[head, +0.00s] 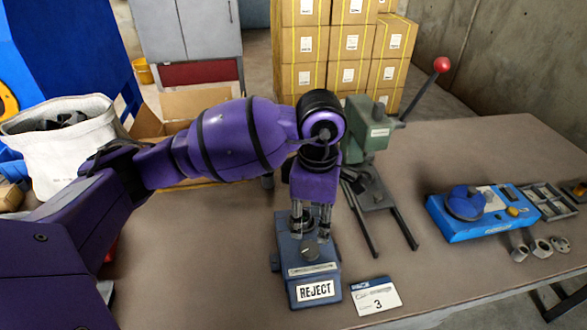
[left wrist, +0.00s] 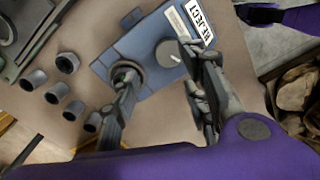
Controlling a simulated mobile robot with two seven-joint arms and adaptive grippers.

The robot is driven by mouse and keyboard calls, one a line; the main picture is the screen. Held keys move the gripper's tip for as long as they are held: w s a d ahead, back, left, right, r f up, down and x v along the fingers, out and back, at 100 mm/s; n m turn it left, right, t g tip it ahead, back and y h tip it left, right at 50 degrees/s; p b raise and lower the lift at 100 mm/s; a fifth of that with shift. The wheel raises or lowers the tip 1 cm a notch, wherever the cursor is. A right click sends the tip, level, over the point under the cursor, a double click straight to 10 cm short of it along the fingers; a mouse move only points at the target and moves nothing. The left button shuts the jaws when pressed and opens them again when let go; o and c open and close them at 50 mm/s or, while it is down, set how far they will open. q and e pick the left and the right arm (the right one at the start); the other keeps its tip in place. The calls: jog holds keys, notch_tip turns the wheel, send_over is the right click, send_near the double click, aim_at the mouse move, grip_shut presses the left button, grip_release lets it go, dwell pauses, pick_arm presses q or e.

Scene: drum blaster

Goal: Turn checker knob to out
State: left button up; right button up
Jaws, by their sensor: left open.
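The checker (head: 306,282) is a blue-grey box at the front middle of the table, with a white REJECT label on its front. Its round grey knob (head: 311,253) has a white pointer mark and sits on top; it also shows in the left wrist view (left wrist: 168,53). My left gripper (head: 310,234) is open, pointing down over the checker, fingers apart and empty. In the left wrist view, one finger is close beside the knob and the other is over a dark ring on the box. Contact cannot be told. My right gripper is not in view.
A card marked 3 (head: 376,297) lies right of the checker. A green press (head: 367,130) with a red-tipped lever stands behind. A blue fixture (head: 478,217) and metal rings (head: 540,247) are at right. A white sack (head: 62,145) is at left. Several sleeves (left wrist: 57,93) lie near the checker.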

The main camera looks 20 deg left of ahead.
aim_at(310, 244)
pick_arm(q)
jog(key=f, duration=0.2)
jog(key=s+f, duration=0.1)
jog(key=shift+f, duration=0.35)
jog(key=f, duration=0.3)
jog(key=shift+w, duration=0.2)
jog(key=shift+f, duration=0.35)
jog(key=shift+r, duration=0.1)
jog(key=c, duration=1)
jog(key=shift+o, duration=0.2)
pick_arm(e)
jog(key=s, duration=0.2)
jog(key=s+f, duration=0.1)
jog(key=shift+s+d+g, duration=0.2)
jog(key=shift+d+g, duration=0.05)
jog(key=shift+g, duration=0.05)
